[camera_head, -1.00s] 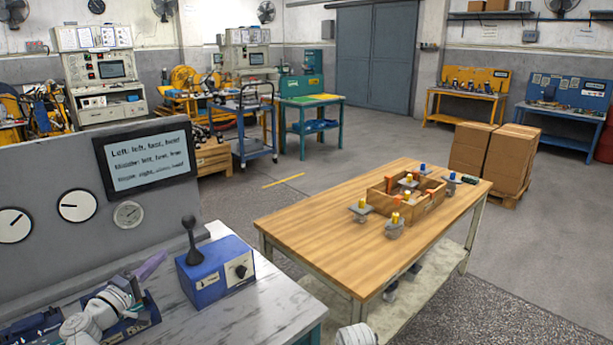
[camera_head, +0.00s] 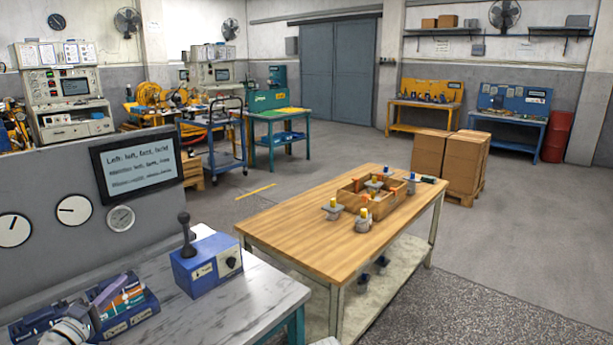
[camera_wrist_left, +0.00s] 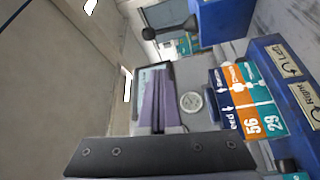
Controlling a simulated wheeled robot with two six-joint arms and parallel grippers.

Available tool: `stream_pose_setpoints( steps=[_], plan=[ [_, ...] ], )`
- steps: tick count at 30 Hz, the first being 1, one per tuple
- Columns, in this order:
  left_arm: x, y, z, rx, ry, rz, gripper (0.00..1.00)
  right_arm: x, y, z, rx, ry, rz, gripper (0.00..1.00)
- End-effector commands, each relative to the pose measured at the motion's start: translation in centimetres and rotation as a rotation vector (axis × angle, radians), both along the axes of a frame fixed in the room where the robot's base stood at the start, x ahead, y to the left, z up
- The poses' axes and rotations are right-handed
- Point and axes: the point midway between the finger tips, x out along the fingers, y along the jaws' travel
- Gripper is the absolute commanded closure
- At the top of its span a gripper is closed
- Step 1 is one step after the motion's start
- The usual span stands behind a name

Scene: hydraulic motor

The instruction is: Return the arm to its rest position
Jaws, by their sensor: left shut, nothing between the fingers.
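My left gripper (camera_head: 107,289) is at the lower left of the head view, above a blue card holder (camera_head: 130,318) on the grey bench (camera_head: 230,306). Its purple fingers (camera_wrist_left: 158,100) are shut with nothing between them in the left wrist view. Orange and teal cards (camera_wrist_left: 250,98) stand in the holder, to the right of the fingers there. The blue lever box (camera_head: 206,268) stands farther right on the bench, apart from the gripper. My right gripper is out of view; only a small pale piece of what looks like my right arm shows at the bottom edge.
A grey panel with a screen (camera_head: 138,160) and round gauges (camera_head: 74,210) rises behind the bench. A wooden table (camera_head: 290,236) carries a wooden tray (camera_head: 347,200) and several metal parts with yellow or blue tops. Cardboard boxes (camera_head: 463,165) stand beyond it. Open floor lies right.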

Motion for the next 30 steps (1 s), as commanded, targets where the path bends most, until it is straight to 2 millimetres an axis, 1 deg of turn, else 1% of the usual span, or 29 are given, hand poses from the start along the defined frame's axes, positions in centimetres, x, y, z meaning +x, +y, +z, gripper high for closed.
stream_pose_setpoints(
  steps=[1,5,11,14,17,20,23,24,26,27,29,30],
  plan=[
    [0.3,-0.8,-0.2,0.008,0.009,-0.017,1.00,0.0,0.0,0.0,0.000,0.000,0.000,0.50],
    [0.7,-2.3,-0.9,0.029,0.034,-0.050,1.00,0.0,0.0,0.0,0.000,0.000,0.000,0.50],
    [1.5,-5.5,-2.2,0.072,0.084,-0.119,1.00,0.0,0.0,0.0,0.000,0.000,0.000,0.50],
    [1.9,-7.7,-3.2,0.103,0.119,-0.168,1.00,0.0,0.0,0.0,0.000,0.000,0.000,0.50],
    [2.2,-10.6,-4.5,0.146,0.165,-0.232,1.00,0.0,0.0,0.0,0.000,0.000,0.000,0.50],
    [2.4,-14.0,-6.2,0.200,0.223,-0.309,1.00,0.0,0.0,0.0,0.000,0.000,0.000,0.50],
    [2.1,-18.4,-8.4,0.277,0.300,-0.415,1.00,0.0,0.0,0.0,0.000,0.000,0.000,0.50],
    [1.8,-20.6,-9.6,0.319,0.338,-0.465,1.00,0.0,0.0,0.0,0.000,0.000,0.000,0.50],
    [0.9,-24.1,-11.6,0.394,0.406,-0.556,1.00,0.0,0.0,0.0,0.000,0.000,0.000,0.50],
    [0.1,-26.4,-13.0,0.451,0.456,-0.618,1.00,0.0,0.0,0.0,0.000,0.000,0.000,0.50],
    [-1.3,-29.5,-15.1,0.541,0.528,-0.705,1.00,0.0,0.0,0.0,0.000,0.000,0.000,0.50],
    [-2.4,-31.3,-16.4,0.603,0.577,-0.760,1.00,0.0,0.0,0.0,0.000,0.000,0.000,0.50]
  ],
)
